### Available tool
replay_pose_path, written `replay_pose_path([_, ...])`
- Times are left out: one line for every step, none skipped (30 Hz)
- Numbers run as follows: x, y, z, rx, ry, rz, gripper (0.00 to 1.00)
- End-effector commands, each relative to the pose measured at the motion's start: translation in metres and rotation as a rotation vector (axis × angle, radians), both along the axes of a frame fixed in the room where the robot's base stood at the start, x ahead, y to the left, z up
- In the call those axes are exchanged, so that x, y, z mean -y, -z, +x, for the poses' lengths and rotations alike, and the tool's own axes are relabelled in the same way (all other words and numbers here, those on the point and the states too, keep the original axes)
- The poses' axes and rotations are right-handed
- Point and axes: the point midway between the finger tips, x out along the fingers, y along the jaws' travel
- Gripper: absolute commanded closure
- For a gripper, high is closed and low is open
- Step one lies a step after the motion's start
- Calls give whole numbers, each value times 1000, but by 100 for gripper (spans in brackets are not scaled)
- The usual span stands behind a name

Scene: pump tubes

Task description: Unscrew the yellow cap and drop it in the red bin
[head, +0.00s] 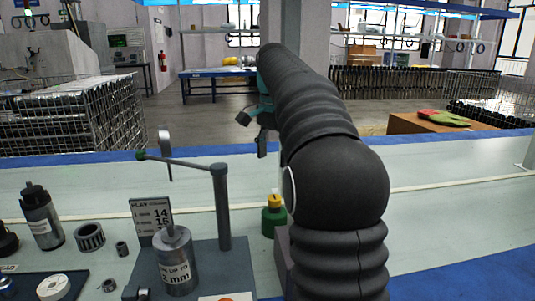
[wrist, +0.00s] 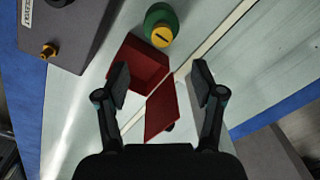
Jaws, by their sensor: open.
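The yellow cap (head: 274,200) sits on top of a green bottle (head: 273,219) standing upright on the bench. In the wrist view the yellow cap (wrist: 161,36) has a dark slot mark, and the green bottle (wrist: 158,15) is at the top, beyond my fingertips. The red bin (wrist: 139,68) shows below it, partly between my fingers, with a separate-looking red panel (wrist: 162,112) lower down. My gripper (wrist: 160,78) is open, with nothing between its fingers, above the bench and apart from the cap. My arm hides the bin in the head view.
A grey fixture with an upright post (head: 222,205) and a metal cylinder (head: 176,262) stands left of the bottle. A dark bottle (head: 41,216) and small metal rings are farther left. A grey block with a brass fitting (wrist: 48,50) is at upper left in the wrist view.

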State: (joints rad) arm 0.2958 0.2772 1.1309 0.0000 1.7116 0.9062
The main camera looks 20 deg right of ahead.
Motion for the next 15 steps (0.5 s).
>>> replay_pose_path([5, 2, 5, -7, 23, 3, 32])
replay_pose_path([7, 2, 7, -12, 34, 4, 32])
replay_pose_path([9, 2, 8, -17, 46, 6, 32])
replay_pose_path([10, 3, 9, -19, 53, 7, 32])
replay_pose_path([11, 3, 10, -20, 58, 7, 32])
replay_pose_path([12, 5, 10, -21, 62, 7, 32])
replay_pose_path([12, 7, 10, -22, 64, 8, 32])
replay_pose_path([12, 9, 10, -23, 64, 7, 32])
replay_pose_path([12, 13, 10, -24, 64, 8, 32])
replay_pose_path([12, 17, 10, -24, 64, 8, 32])
replay_pose_path([12, 21, 10, -24, 64, 8, 32])
replay_pose_path([12, 27, 10, -25, 63, 8, 32])
replay_pose_path([12, 32, 10, -25, 63, 8, 32])
replay_pose_path([12, 37, 10, -24, 63, 8, 32])
replay_pose_path([11, 44, 10, -25, 63, 9, 32])
